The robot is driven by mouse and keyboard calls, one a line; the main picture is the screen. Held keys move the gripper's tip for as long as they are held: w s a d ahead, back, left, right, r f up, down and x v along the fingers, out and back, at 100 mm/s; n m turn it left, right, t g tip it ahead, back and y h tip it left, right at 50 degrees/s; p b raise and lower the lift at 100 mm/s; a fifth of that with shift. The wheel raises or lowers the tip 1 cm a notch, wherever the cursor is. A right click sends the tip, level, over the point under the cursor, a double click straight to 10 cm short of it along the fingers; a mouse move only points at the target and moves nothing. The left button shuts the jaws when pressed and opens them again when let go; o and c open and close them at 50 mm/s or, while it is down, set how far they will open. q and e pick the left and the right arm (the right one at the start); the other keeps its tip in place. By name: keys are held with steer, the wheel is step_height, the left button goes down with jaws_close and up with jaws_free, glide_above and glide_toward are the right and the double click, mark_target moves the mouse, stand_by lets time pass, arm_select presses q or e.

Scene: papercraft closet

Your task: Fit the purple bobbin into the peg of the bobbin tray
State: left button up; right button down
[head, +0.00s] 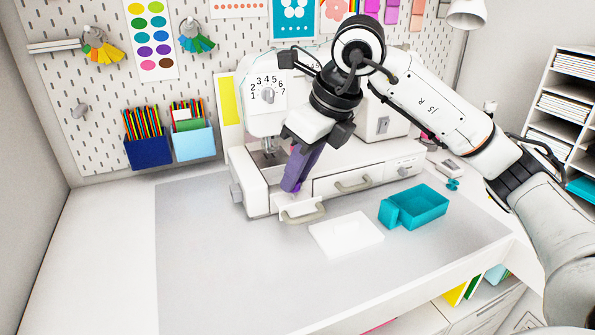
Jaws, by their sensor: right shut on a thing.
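My right gripper (292,186) reaches down from the upper right to the front of the white sewing machine. It is shut on the purple bobbin (297,188), of which only a small bright purple edge shows at the fingertips. The fingers hide the rest. A small white drawer with a grey handle, apparently the bobbin tray (288,209), sticks out of the machine's base just below the fingertips. Its peg cannot be made out. I cannot tell whether the bobbin touches the tray. My left gripper is not in view.
The sewing machine (262,187) stands behind the gripper, with a second handled drawer (345,185) to the right. The mat's left and front are clear.

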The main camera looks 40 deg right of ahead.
steer(key=shift+f+b, duration=0.85)
steer(key=shift+f, duration=0.3)
steer(key=c, duration=1.5)
jaws_free()
steer(key=shift+r, duration=0.15)
steer(key=v, duration=1)
steer(key=shift+s, duration=0.1)
